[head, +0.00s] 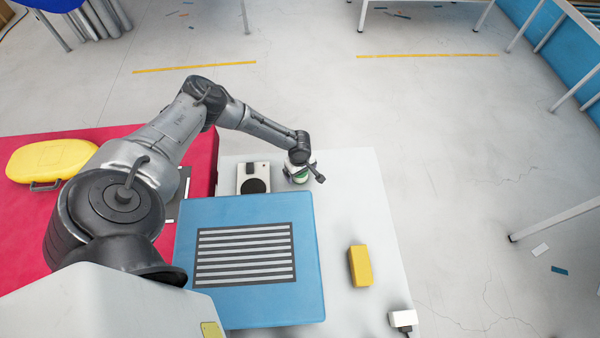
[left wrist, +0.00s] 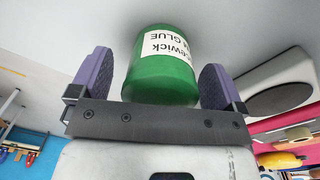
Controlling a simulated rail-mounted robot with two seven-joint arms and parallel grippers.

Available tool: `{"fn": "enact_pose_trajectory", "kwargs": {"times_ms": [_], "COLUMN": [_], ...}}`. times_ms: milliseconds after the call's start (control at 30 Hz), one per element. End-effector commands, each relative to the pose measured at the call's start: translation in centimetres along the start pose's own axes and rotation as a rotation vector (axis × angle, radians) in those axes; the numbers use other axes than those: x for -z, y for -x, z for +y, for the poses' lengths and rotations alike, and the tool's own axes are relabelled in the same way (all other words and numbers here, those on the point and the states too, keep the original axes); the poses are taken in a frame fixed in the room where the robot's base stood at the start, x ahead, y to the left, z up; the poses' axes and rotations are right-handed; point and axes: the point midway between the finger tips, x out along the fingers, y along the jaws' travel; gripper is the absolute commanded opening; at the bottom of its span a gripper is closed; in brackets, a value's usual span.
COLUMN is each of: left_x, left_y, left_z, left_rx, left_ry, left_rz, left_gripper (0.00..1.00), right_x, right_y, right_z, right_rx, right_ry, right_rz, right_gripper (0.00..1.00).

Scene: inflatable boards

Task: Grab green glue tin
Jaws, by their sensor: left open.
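The green glue tin (head: 301,178) stands at the far edge of the white table, mostly covered by my gripper in the head view. In the left wrist view the tin (left wrist: 163,78) is green with a white label reading "GLUE". My left gripper (head: 303,168) is at the tin. In the left wrist view its two purple fingers are open, one on each side of the tin. My right gripper is not in view.
A white device with a black disc (head: 253,178) stands just left of the tin. A blue board with a striped panel (head: 305,305) lies nearer, with a yellow block (head: 360,266) at its right. A yellow case (head: 50,160) lies on the red surface (head: 30,225). The table's right strip is mostly clear.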

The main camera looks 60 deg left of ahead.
Motion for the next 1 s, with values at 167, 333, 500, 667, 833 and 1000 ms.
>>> {"fn": "enact_pose_trajectory", "kwargs": {"times_ms": [167,333,500,667,833,1000], "left_x": [0.07,0.05,0.05,0.05,0.05,0.05], "left_y": [-1.04,-1.07,-1.06,-1.05,-1.05,-1.05], "left_z": [0.0,-0.01,-0.01,-0.02,-0.02,-0.03], "left_rx": [-0.001,-0.001,0.0,0.0,0.0,0.0], "left_ry": [0.001,0.0,0.0,0.0,0.0,0.0], "left_rz": [0.001,0.001,0.001,0.001,0.001,0.001], "left_gripper": [0.95,0.95,0.84,0.69,0.53,0.36], "right_x": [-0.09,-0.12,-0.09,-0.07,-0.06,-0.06], "right_y": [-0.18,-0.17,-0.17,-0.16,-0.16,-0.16], "right_z": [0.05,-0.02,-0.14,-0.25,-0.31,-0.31], "right_rx": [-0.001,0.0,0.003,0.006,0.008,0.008], "right_ry": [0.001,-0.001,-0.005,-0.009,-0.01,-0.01], "right_rz": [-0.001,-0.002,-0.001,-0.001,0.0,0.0], "right_gripper": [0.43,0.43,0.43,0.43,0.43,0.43]}}
